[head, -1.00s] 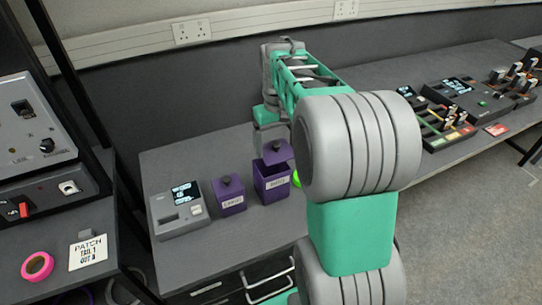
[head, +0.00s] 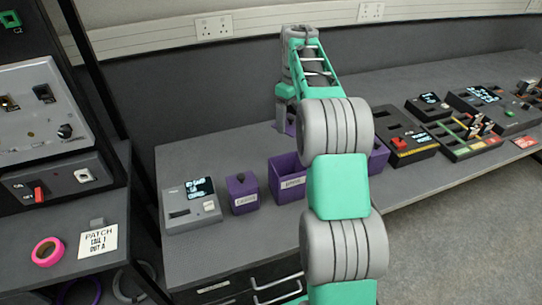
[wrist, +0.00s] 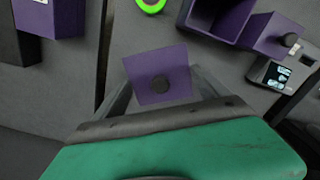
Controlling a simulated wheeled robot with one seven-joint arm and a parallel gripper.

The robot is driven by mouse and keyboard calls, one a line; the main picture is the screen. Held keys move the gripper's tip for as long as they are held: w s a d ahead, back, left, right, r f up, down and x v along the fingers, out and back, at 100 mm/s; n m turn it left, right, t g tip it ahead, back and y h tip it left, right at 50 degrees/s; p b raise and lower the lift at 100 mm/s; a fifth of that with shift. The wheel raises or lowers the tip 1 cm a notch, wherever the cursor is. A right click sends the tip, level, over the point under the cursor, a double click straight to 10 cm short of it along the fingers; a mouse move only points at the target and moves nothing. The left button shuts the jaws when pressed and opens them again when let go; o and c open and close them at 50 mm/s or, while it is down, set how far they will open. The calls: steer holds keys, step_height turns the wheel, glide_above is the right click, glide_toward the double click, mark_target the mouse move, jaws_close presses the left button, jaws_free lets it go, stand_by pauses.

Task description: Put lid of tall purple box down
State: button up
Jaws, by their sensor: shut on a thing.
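The tall purple box (head: 287,180) stands open on the bench, its dark inside showing; it also shows in the wrist view (wrist: 218,25). In the head view my gripper (head: 283,118) is behind the box, and a bit of the lid (head: 290,129) shows there, partly hidden by my arm. The lid is apart from the box. I cannot tell whether it touches the bench.
A smaller lidded purple box (head: 242,195) and a grey device with a display (head: 191,205) stand left of the tall box. Another purple box (head: 378,157) is partly hidden behind my arm. A bright green ring (wrist: 150,4) lies nearby. Bench behind the boxes (head: 225,150) is clear.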

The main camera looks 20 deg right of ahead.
mark_target(268, 156)
steer(key=w+a+f+n, duration=0.3)
steer(key=w+a+f, duration=0.2)
steer(key=a+f, duration=0.1)
steer(key=f, duration=1)
steer(key=shift+w+f, duration=0.25)
steer(key=o, duration=1.2)
step_height(268, 156, up, 13)
steer(key=s+a+r+m+t, duration=0.1)
steer(key=s+a+r+m, duration=0.45)
steer(key=s, duration=0.55)
steer(key=s+a+f+m, duration=0.1)
steer(key=s+f, duration=0.1)
steer(key=s, duration=0.5)
steer(key=s+a+f+m+t, duration=0.1)
steer(key=s+a+f, duration=0.1)
steer(key=s, duration=0.6)
steer(key=s+a+f+m+t, duration=0.1)
steer(key=s+a+f, duration=0.1)
steer(key=s, duration=0.5)
steer(key=shift+s+a+f+m, duration=0.2)
steer(key=shift+s+f+m, duration=0.15)
steer(key=shift+s, duration=0.05)
